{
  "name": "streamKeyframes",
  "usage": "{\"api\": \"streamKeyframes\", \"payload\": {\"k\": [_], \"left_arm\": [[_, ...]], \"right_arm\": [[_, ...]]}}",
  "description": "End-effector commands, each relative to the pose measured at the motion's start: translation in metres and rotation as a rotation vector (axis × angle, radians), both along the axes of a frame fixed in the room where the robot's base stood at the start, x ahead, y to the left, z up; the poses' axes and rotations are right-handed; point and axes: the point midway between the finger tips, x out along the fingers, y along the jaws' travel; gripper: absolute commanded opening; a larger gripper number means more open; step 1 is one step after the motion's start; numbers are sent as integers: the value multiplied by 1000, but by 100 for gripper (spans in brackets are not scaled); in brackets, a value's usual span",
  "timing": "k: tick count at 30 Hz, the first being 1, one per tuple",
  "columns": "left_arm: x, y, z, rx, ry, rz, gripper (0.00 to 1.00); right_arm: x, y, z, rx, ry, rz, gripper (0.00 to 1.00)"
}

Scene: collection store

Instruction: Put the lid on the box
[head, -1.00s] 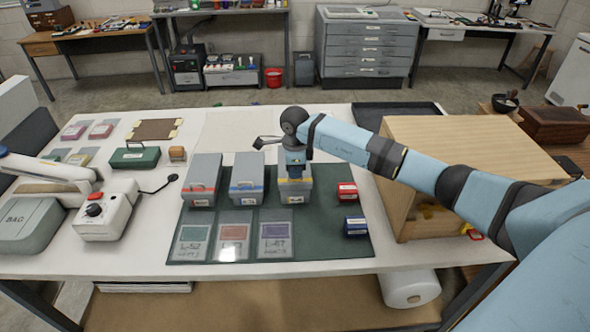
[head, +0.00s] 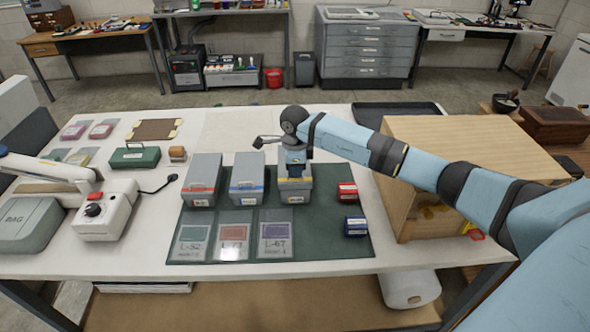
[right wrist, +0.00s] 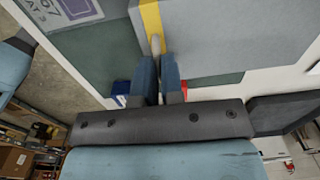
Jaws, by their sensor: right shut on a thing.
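Three grey boxes stand in a row on a green mat (head: 340,240): one with a red stripe (head: 201,188), one with a blue stripe (head: 246,188) and one with a yellow stripe (head: 295,195). My right gripper (head: 294,172) points down over the yellow-striped box and hides part of its top. In the right wrist view its two fingers (right wrist: 158,62) are shut on a pale handle (right wrist: 156,43) at the yellow band of a grey lid (right wrist: 215,25). I cannot tell whether this lid rests fully on its box. My left gripper is not in view.
A red small box (head: 347,192) and a blue small box (head: 355,226) stand right of the boxes. A wooden cabinet (head: 470,145) stands under my right forearm. Labelled cards (head: 276,240) lie in front. A sealing machine (head: 106,212) stands left.

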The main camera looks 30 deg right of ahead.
Motion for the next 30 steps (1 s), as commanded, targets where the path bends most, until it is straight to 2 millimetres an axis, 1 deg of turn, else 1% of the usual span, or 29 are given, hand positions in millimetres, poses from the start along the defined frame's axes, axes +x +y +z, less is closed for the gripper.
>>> {"api": "streamKeyframes", "payload": {"k": [17,30], "left_arm": [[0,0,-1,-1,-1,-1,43],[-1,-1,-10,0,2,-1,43]], "right_arm": [[0,0,0,0,0,0,0],[0,0,-8,0,0,0,0]]}}
